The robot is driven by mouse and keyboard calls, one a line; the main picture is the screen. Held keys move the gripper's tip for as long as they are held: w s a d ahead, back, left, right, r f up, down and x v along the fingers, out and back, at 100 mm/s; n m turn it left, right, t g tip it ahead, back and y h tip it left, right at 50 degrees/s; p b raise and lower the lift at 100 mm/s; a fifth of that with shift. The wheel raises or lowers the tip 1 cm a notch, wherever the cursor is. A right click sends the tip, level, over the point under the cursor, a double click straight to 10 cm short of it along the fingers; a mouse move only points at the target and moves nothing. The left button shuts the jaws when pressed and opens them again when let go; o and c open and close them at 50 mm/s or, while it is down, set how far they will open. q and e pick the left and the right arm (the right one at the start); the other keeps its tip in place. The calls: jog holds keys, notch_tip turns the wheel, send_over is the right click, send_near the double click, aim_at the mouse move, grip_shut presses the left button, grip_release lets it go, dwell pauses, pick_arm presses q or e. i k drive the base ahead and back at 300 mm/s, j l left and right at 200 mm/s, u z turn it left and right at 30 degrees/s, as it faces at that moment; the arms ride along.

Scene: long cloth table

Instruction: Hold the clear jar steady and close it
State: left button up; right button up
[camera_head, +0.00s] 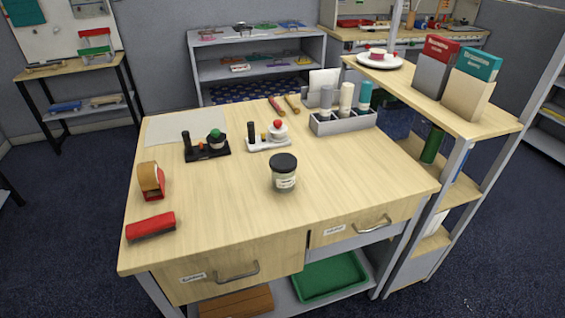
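A clear jar (284,182) stands upright on the wooden table (225,219), right of the table's middle. A black lid (283,162) sits on top of its mouth. I cannot tell whether the lid is screwed tight or only resting there. A pale label shows on the jar's front. Neither of my grippers is in view, and nothing touches the jar.
A red stapler-like block (151,227) and a tape dispenser (152,181) are at the table's left. Two small devices (206,148) (269,137) stand behind the jar. A grey bottle tray (343,122) is at the back right. The table around the jar is clear.

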aim_at(281, 182)
jog(key=j, duration=1.45)
jog(key=i+j, duration=0.1)
jog(key=j, duration=1.3)
jog(key=z, duration=1.25)
